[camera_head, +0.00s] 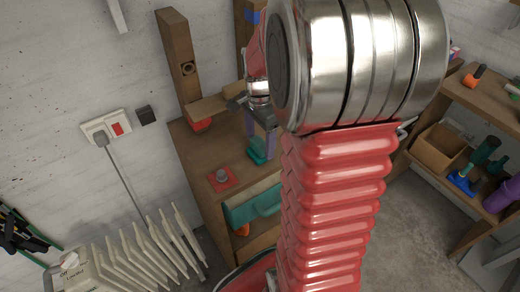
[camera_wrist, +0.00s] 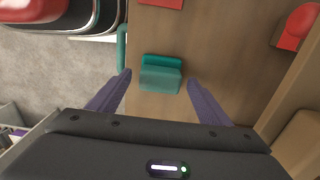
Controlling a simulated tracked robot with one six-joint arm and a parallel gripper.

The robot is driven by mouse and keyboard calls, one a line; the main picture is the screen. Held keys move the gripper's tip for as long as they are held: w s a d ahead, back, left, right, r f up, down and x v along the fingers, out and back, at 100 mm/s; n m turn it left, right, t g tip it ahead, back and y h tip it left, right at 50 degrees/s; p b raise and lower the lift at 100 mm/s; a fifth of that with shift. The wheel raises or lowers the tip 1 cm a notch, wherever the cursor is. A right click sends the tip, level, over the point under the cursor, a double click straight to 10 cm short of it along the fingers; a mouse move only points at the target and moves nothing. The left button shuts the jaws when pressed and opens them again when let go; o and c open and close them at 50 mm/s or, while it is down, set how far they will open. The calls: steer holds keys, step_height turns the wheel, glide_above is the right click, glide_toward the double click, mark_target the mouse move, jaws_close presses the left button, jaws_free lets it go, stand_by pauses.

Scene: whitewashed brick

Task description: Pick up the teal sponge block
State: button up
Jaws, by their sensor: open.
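The teal sponge block (camera_wrist: 160,78) lies on the brown wooden bench top (camera_wrist: 230,50), ahead of and between the two purple fingers of my gripper (camera_wrist: 158,88) in the wrist view. The fingers are apart, with space on both sides of the block. In the head view the teal block (camera_head: 258,150) is on the bench, with a purple finger of my gripper (camera_head: 268,142) close beside it. My arm hides part of the bench there. Whether the fingertips are level with the block cannot be told.
A red mat (camera_head: 222,179) with a small grey object on it lies near the bench's front. A red object (camera_wrist: 299,27) stands at right in the wrist view. A teal case (camera_head: 252,208) sits below the bench top. A white radiator (camera_head: 130,255) stands at left, a wooden shelf (camera_head: 485,105) at right.

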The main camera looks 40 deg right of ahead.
mark_target(260, 142)
steer(key=shift+f, duration=0.65)
steer(key=c, duration=1.2)
steer(key=shift+r, duration=0.1)
step_height(260, 142, up, 10)
steer(key=shift+f, duration=0.1)
stand_by(0.4)
